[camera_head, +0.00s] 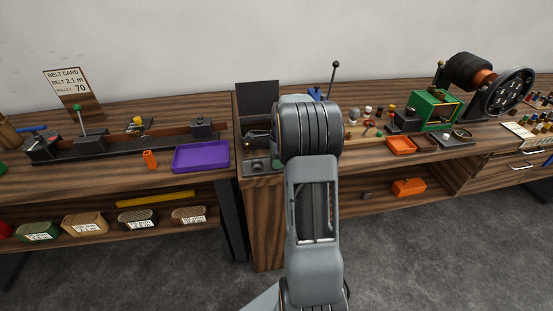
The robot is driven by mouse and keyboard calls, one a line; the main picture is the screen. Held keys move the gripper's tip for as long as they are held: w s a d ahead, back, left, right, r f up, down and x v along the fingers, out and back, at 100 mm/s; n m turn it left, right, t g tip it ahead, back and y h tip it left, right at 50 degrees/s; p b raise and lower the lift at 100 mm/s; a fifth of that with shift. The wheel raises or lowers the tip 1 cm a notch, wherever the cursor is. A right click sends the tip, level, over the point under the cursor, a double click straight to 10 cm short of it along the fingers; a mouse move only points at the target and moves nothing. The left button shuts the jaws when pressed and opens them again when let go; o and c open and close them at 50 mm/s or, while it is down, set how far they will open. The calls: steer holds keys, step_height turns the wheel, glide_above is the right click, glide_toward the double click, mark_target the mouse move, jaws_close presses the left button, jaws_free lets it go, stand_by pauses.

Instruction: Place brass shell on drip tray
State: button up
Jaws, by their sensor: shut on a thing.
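My arm reaches forward over the middle of the bench, and its thick grey links hide my gripper and anything in it. I cannot make out a brass shell for sure. A shallow purple tray (201,156) lies at the front of the left bench, with nothing in it. A small orange tray (401,146) and a dark red tray (425,142) lie on the right bench. I cannot tell which one is the drip tray.
An orange cylinder (150,159) stands left of the purple tray. A long dark rail fixture (110,143) lies behind them. A green machine (433,109) and a large black wheel (506,93) stand at right. Labelled bundles (86,224) fill the lower shelf.

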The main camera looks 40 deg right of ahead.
steer(key=shift+f, duration=0.1)
steer(key=o, duration=0.8)
steer(key=shift+c, duration=0.2)
step_height(320, 180, up, 11)
steer(key=d, duration=0.1)
steer(key=s+a+r+n+t, duration=0.1)
steer(key=s+a+r+n, duration=0.15)
steer(key=a+n, duration=0.35)
steer(key=s+a+r+n, duration=0.1)
steer(key=s+a+n, duration=0.2)
steer(key=a, duration=0.4)
steer(key=s+a+f+n+t+h, duration=0.1)
steer(key=s+a+f+n, duration=0.3)
steer(key=s+a+n, duration=0.7)
steer(key=s+n+t, duration=0.1)
steer(key=n, duration=0.2)
steer(key=shift+s+a, duration=0.2)
steer(key=shift+s, duration=0.05)
